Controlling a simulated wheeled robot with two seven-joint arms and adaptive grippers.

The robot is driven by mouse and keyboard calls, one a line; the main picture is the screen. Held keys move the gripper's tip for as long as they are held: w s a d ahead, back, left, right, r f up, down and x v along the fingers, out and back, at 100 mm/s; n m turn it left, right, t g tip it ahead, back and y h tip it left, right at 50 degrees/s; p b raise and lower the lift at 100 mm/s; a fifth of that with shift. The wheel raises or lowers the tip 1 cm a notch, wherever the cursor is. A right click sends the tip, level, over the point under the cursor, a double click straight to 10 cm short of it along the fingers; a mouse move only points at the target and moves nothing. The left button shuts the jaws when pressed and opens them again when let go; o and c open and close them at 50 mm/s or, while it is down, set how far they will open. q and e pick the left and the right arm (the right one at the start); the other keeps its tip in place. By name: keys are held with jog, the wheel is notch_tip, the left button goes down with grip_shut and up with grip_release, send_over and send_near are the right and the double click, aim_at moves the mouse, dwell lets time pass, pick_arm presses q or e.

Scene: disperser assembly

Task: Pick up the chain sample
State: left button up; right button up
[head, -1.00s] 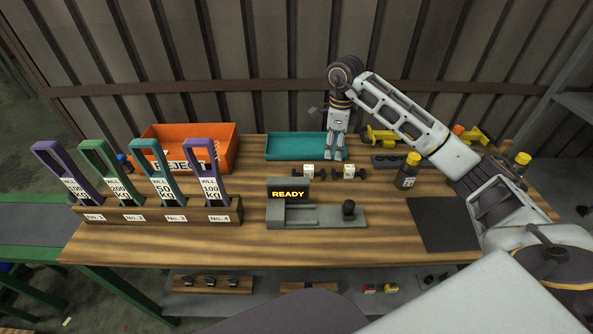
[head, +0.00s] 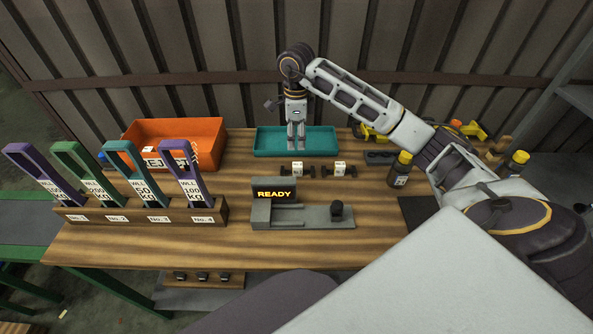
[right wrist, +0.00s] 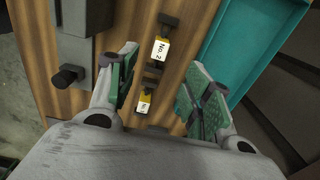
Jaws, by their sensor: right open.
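Two small dark pieces with white tags, which look like the chain samples, lie on the wooden table: the left tagged piece (head: 297,170) and the right tagged piece (head: 340,169). In the right wrist view a tagged piece reading "No. 2" (right wrist: 160,48) and another tagged piece (right wrist: 144,103), its text unclear, lie between and below the finger lines. My right gripper (head: 296,146) points down in front of the teal tray (head: 262,143), behind the left piece in the picture. It is open and empty, also in the right wrist view (right wrist: 158,78). My left gripper is out of view.
A grey fixture with a "READY" display (head: 274,194) and black knob stands in front of the pieces. Several tagged slings stand in a wooden rack (head: 140,216) at left. An orange REJECT bin (head: 205,128) is behind. A dark bottle (head: 400,172) stands right.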

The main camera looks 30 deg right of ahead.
aim_at(297, 164)
notch_tip(297, 164, down, 8)
jog(key=shift+d+r, duration=0.1)
jog(key=shift+r, duration=0.1)
jog(key=shift+f, duration=0.45)
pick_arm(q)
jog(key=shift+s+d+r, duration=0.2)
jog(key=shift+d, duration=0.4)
pick_arm(e)
jog(key=shift+f, duration=0.1)
